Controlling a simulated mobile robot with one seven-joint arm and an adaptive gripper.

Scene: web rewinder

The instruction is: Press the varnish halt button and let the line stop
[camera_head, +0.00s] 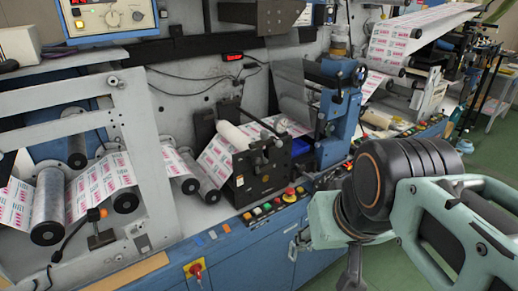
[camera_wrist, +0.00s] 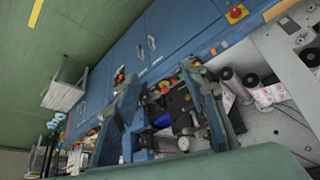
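A row of small coloured buttons (camera_head: 262,210) runs along the front edge of the machine below the black print unit. A red mushroom button on a yellow base (camera_head: 289,195) stands at its right end. Another red button on a yellow plate (camera_head: 195,268) is on the blue cabinet front; one such button (camera_wrist: 236,13) shows in the wrist view. No label is readable, so I cannot tell which is the varnish halt button. My gripper (camera_wrist: 160,78) has its fingers apart with nothing between them, in front of the machine. In the head view its lower end is partly cut off.
The printed web (camera_head: 215,160) runs over rollers at left and centre, on the rewinder. A blue upright post (camera_head: 340,115) stands behind my arm. Blue cabinets (camera_head: 255,250) with handles line the front.

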